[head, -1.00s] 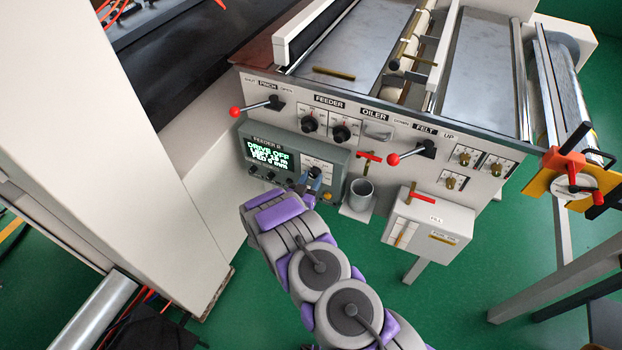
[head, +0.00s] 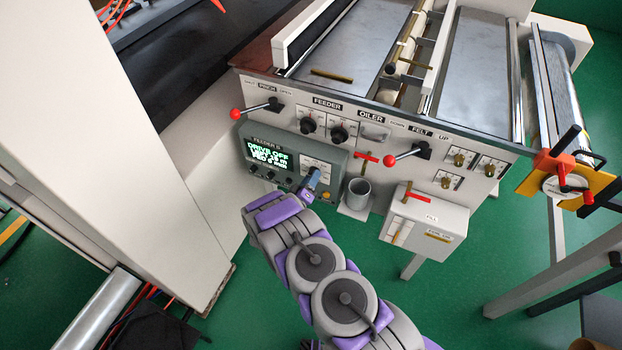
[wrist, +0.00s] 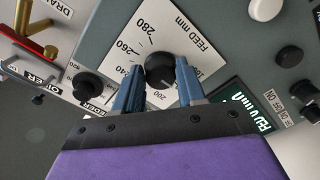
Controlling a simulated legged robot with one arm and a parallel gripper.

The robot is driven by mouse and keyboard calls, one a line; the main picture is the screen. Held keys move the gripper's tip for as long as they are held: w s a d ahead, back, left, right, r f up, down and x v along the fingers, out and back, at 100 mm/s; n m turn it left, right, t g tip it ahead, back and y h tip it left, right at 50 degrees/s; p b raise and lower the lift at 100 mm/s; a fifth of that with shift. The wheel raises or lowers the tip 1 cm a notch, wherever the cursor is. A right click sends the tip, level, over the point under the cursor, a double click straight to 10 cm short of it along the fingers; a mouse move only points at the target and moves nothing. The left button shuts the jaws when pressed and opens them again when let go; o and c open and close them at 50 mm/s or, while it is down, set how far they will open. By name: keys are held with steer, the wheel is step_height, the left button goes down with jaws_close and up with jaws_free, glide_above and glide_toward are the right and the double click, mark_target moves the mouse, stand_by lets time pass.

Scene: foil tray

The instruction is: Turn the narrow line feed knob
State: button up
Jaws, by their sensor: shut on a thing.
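The black feed knob (wrist: 160,70) sits on a white dial plate (wrist: 186,50) marked "FEED mm" with numbers such as 240, 260 and 280. In the wrist view my gripper (wrist: 157,80) has its two blue fingers on either side of the knob, shut on it. The knob's lower part is partly hidden between the fingers, and I cannot make out its pointer. In the head view my gripper (head: 312,183) is at the right part of the grey feeder box (head: 338,160) and hides the knob.
The green display (head: 264,155) reads "DRIVE OFF"; its smaller lines are hard to read. Other small black knobs line the box. A grey cup (head: 358,193) and a white box with a red handle (head: 426,224) stand to the right. Red-balled levers (head: 390,162) stick out above.

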steer(key=shift+a+n, duration=0.25)
steer(key=shift+n, duration=0.35)
steer(key=shift+r+n, duration=0.1)
steer(key=shift+n, duration=0.2)
steer(key=o, duration=1.1)
steer(key=shift+w+a, duration=0.1)
steer(key=shift+c, duration=0.2)
steer(key=shift+d, duration=0.2)
steer(key=p+v, duration=0.2)
steer(key=v, duration=1.5)
steer(key=shift+s+a+p, duration=0.2)
steer(key=shift+p, duration=0.15)
